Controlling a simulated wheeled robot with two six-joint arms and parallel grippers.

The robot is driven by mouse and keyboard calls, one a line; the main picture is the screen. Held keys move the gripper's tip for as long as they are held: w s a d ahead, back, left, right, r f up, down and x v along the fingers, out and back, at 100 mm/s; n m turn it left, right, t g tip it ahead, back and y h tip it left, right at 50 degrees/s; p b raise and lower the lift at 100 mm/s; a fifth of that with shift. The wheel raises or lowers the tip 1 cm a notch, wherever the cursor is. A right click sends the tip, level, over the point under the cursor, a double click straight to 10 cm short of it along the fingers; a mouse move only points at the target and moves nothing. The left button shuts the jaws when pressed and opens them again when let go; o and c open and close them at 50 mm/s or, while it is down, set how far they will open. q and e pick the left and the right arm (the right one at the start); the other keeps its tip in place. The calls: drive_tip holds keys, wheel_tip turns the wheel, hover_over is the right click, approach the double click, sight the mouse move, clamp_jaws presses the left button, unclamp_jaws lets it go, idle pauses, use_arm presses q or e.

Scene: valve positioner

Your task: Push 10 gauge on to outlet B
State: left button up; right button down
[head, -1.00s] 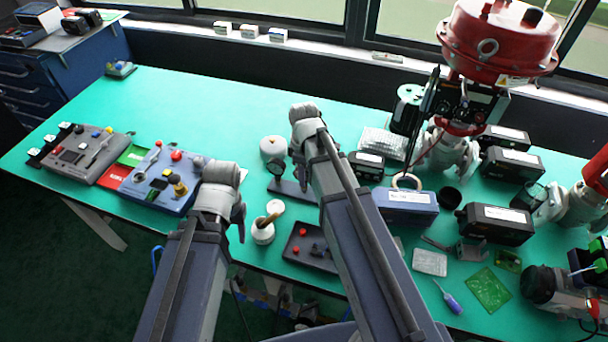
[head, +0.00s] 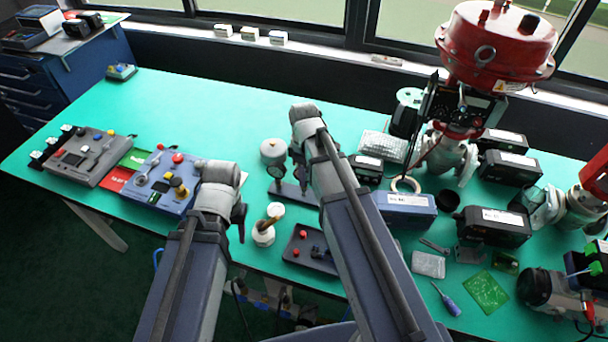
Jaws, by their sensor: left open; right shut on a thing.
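My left arm (head: 205,240) comes up from the bottom centre, and a dark part beside its grey joint is too unclear to read as fingers. My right arm (head: 350,220) stands to its right. Both hide what lies behind them, and neither pair of fingertips can be made out. A small round gauge (head: 275,172) stands on a dark rack (head: 287,190) just left of my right arm, which covers part of the rack. A red-topped valve (head: 497,45) with a black positioner (head: 466,106) stands at the right. I cannot read the gauge marking or tell which port is outlet B.
Two panels, grey (head: 88,155) and blue (head: 162,182), lie on the left of the green table (head: 210,105). A tray (head: 308,248), a white pot (head: 263,236) and a blue box (head: 405,206) sit near my arms.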

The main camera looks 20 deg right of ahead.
drive_tip(key=shift+r, duration=0.25)
idle(0.3)
drive_tip(key=shift+r+p, duration=1.95)
drive_tip(key=shift+p, duration=0.2)
drive_tip(key=shift+f, duration=0.1)
